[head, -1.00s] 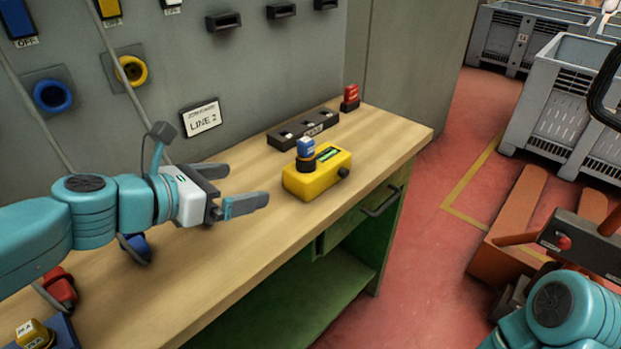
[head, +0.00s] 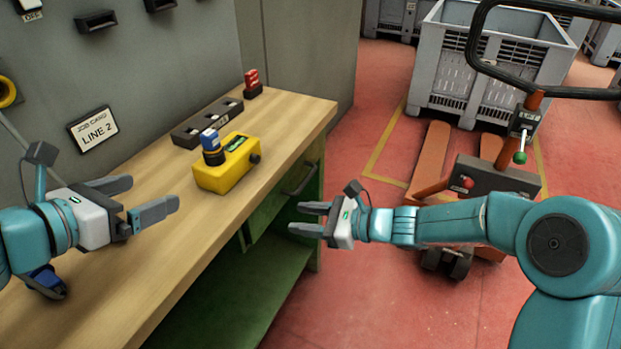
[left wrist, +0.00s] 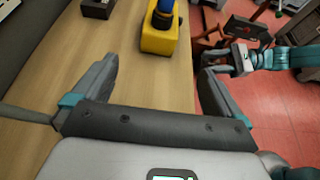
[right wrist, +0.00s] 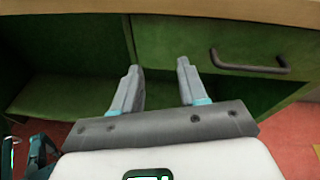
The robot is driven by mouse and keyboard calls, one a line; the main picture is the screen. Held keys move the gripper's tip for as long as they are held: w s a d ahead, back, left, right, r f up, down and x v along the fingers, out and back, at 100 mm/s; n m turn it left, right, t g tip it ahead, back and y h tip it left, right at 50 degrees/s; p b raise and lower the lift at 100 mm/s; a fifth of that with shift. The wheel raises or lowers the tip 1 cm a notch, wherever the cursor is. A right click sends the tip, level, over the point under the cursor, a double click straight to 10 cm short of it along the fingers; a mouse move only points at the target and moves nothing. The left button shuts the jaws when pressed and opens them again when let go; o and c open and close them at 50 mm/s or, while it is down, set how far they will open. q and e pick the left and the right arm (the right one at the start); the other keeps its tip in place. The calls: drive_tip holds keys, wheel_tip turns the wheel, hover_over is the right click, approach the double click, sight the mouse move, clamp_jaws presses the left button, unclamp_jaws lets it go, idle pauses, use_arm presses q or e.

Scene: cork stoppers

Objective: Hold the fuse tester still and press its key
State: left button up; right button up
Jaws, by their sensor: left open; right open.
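The yellow fuse tester (head: 232,170) sits on the wooden bench. A blue fuse (head: 209,139) stands upright in its round black socket, a green strip shows on top, and a black round knob (head: 254,159) sticks out of its right end. My left gripper (head: 153,192) is open and empty over the bench, left of the tester and apart from it. In the left wrist view the tester (left wrist: 158,42) lies ahead, between and beyond the fingers. My right gripper (head: 295,218) is open and empty in front of the bench, below its top; the right wrist view shows the green drawer front beyond its fingers.
A dark block with slots (head: 206,124) and a red fuse (head: 252,80) stand behind the tester. The bench top (head: 150,250) is clear between left gripper and tester. A drawer handle (head: 301,179) juts from the bench front. A pallet truck (head: 490,180) stands at the right.

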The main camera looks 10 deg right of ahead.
sight(204, 172)
use_arm(q)
drive_tip(key=x, duration=1.6)
drive_tip(key=shift+w+d+f, duration=0.1)
drive_tip(key=shift+f, duration=0.05)
use_arm(e)
wheel_tip(204, 172, up, 9)
drive_tip(key=w+d+m+t+y, duration=0.1)
drive_tip(key=w+t, duration=0.1)
drive_tip(key=w, duration=0.1)
drive_tip(key=shift+d+f+m+t+y, duration=0.15)
drive_tip(key=shift+m+t+y, duration=0.25)
use_arm(q)
drive_tip(key=shift+c, duration=0.3)
use_arm(e)
drive_tip(key=shift+s, duration=0.1)
use_arm(q)
drive_tip(key=c, duration=1)
drive_tip(key=shift+c, duration=0.7)
use_arm(e)
drive_tip(key=c, duration=0.3)
clamp_jaws()
